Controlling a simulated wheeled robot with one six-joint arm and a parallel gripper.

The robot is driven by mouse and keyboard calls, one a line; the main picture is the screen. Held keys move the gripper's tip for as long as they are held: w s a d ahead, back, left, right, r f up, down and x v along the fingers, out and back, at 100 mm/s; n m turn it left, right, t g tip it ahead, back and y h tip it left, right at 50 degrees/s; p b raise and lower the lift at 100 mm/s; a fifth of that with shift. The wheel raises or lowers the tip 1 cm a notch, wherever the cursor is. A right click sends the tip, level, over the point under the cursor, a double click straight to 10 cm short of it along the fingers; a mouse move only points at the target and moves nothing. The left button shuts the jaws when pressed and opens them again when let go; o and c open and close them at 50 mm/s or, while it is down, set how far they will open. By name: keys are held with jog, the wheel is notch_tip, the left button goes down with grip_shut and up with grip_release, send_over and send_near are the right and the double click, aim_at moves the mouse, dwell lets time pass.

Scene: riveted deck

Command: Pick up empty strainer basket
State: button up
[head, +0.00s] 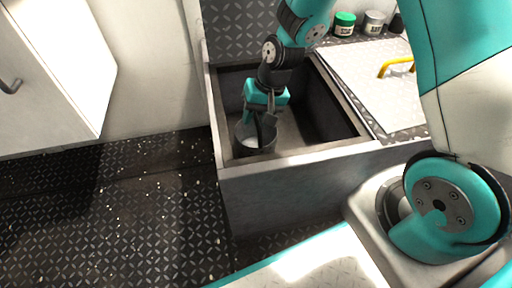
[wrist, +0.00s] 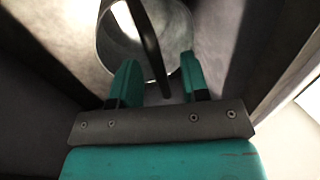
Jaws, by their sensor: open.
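The strainer basket (head: 254,138) is a dark grey round cup standing in the left part of a sink-like basin (head: 318,135). In the wrist view the basket (wrist: 178,30) shows as a round metal cup with a dark strap-like handle (wrist: 147,38) across it, and its visible inside looks bare. My gripper (head: 262,116) is lowered into the basin at the basket. In the wrist view my gripper (wrist: 160,82) is open, with one teal finger on each side of the handle's lower end. I cannot tell whether either finger touches the basket.
A light plate with a yellow handle (head: 395,64) covers the counter right of the basin. A green-lidded jar (head: 344,23) and a grey-lidded jar (head: 374,22) stand behind it. The basin's walls rise close around my gripper. A white cabinet (head: 55,75) is at left.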

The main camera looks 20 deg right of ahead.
jog(key=shift+a+f, duration=0.15)
jog(key=shift+f, duration=0.35)
jog(key=shift+r, duration=0.15)
grip_shut()
